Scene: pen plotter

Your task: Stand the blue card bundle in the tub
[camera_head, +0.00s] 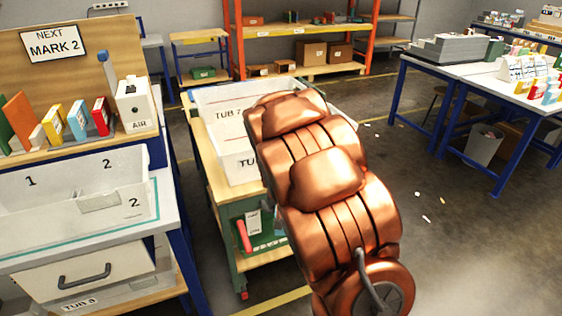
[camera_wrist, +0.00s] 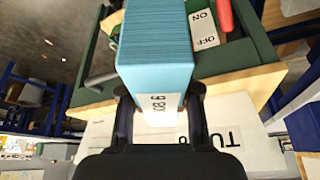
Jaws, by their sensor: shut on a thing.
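The blue card bundle (camera_wrist: 155,50) is a thick light-blue block with a white printed label, seen close in the wrist view. My gripper (camera_wrist: 160,97) is shut on it, with one dark finger on each side. A white tub (camera_head: 233,160) stands on the green cart in the head view, with "TUB 7" at its back and a partly hidden "TU" label in front. In the wrist view a white tub (camera_wrist: 235,150) with a "TU" label lies beyond the fingers.
At left a bench holds a white numbered bin (camera_head: 70,196) and a rack of coloured cards (camera_head: 75,122). Another tub (camera_head: 110,292) sits below. Floor at right is mostly clear.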

